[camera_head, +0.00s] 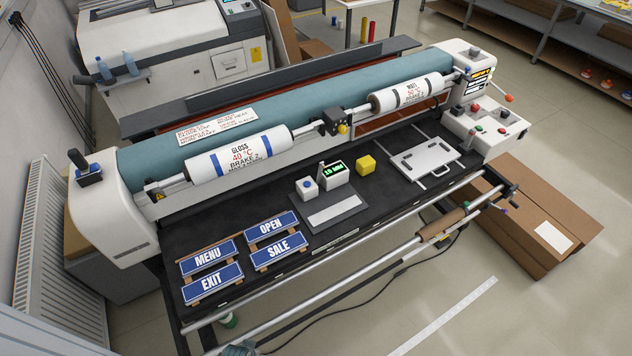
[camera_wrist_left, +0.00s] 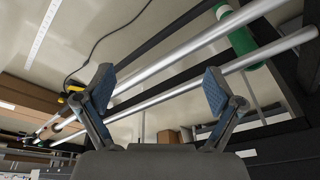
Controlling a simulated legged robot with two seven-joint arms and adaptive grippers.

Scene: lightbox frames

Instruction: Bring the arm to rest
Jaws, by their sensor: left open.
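My left gripper (camera_wrist_left: 158,84) shows in the left wrist view with its two blue-padded fingers wide apart and nothing between them. Beyond the fingers run the metal bars (camera_wrist_left: 180,92) of the laminating machine's front frame, and I cannot tell how close they are. In the head view the machine (camera_head: 205,155) stands across the middle, with a black bed in front of its roller. I cannot clearly make out my left gripper in the head view. My right gripper is in neither view.
A front bar (camera_head: 375,262) juts over the floor. A cardboard box (camera_head: 520,225) lies at right. Floor (camera_head: 540,300) at lower right is mostly clear.

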